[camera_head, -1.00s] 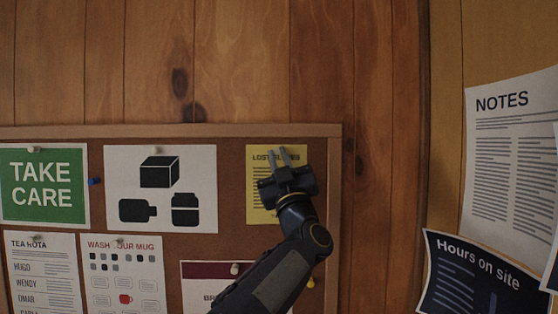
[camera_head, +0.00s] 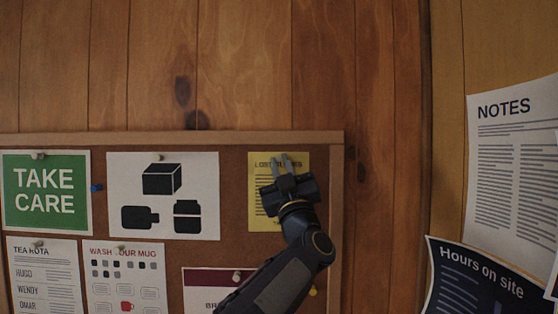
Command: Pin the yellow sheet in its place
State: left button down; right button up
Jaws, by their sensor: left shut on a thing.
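The yellow sheet (camera_head: 263,200) lies upright and flat against the upper right of the cork board (camera_head: 236,256), with printed lines and a heading partly covered. My left gripper (camera_head: 284,162) is in front of the sheet, its fingertips over the heading near the top edge. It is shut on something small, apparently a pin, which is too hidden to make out. The gripper body covers the sheet's lower right part. No pin head shows on the uncovered part of the sheet. My right gripper is not in view.
A blue pin (camera_head: 96,188) and a yellow pin (camera_head: 313,292) stick in bare cork. The green TAKE CARE sheet (camera_head: 45,205), the box-and-bottles sheet (camera_head: 162,220) and other papers are pinned nearby. The wooden frame (camera_head: 337,200) edges the board at right.

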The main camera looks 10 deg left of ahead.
pick_arm(q)
jog(key=c, duration=1.3)
grip_release()
jog(key=shift+w, duration=0.1)
jog(key=shift+c, duration=0.2)
jog(key=b+v, duration=0.5)
jog(key=v, duration=0.3)
jog(key=w+a+f+m+h, duration=0.2)
jog(key=a+f+m+h, duration=0.45)
jog(key=a+h, duration=0.3)
jog(key=s+a+f+m+g+h, duration=0.1)
jog(key=s+f+g+h, duration=0.15)
jog(key=f, duration=0.25)
jog(key=s+a+f+m+g+h, duration=0.1)
jog(key=s+a+f+g+h, duration=0.15)
jog(key=f, duration=0.25)
jog(key=s+d+f+g+h, duration=0.2)
jog(key=s+f+g, duration=1)
jog(key=s+f, duration=1.9)
jog(key=shift+s+f, duration=0.25)
jog(key=shift+s, duration=0.6)
